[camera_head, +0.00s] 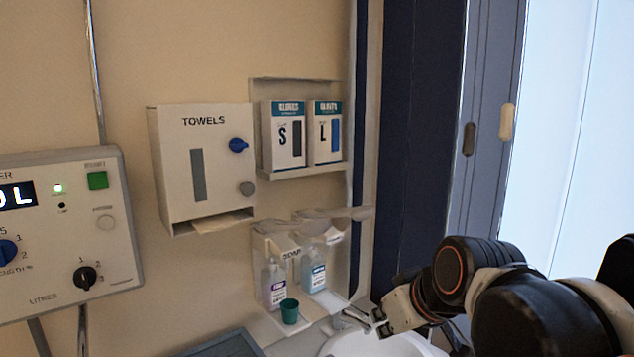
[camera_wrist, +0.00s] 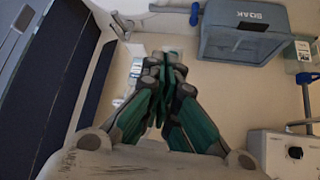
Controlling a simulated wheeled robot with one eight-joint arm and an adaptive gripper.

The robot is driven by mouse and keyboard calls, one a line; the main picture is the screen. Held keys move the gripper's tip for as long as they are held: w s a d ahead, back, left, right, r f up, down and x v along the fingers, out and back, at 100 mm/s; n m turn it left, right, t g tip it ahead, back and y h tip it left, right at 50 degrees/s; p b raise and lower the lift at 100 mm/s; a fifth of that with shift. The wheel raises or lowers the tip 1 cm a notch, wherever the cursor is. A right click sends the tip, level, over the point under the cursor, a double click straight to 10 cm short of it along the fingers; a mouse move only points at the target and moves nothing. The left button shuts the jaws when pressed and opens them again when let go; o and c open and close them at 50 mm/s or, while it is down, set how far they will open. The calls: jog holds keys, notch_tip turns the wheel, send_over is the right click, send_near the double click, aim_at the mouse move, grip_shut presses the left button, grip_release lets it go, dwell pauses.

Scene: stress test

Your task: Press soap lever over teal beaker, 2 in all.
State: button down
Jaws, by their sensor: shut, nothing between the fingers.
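The soap station (camera_head: 292,254) on the wall holds a purple-labelled bottle (camera_head: 273,285) at left and a blue-labelled bottle (camera_head: 315,272) at right. A long grey lever (camera_head: 283,225) sticks out above the left bottle, and another lever (camera_head: 346,213) is above the right one. The teal beaker (camera_head: 289,311) stands upright on the lower shelf in front of the left bottle. My gripper (camera_head: 365,316) is low and to the right of the beaker, near the sink, apart from the levers. In the wrist view its fingers (camera_wrist: 165,72) are together and empty.
A white basin (camera_head: 385,345) lies below my gripper. The towel dispenser (camera_head: 203,165) and glove boxes (camera_head: 302,133) hang on the wall above. A control panel (camera_head: 65,230) is at left. The wrist view shows a grey SOAK box (camera_wrist: 245,35).

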jog(key=w+a+r+n+p, duration=0.1)
jog(key=w+r+p, duration=0.3)
jog(key=r, duration=0.4)
jog(key=w+a+r+n+y+p, duration=0.1)
jog(key=w+a+r+p, duration=0.2)
jog(key=w+r+p, duration=0.2)
jog(key=w+a+r+n+y+p, duration=0.1)
jog(key=w+a+r+p, duration=0.2)
jog(key=r+p, duration=0.3)
notch_tip(320, 180, up, 5)
jog(key=shift+w+f+n+t, duration=0.15)
jog(key=shift+w+n+t, duration=0.25)
jog(key=shift+w, duration=0.45)
jog(key=s+d+f+p+x, duration=0.1)
jog(key=f+x, duration=0.1)
jog(key=x, duration=1.1)
jog(key=shift+s+p, duration=0.25)
jog(key=shift+p, duration=0.05)
jog(key=shift+r, duration=0.1)
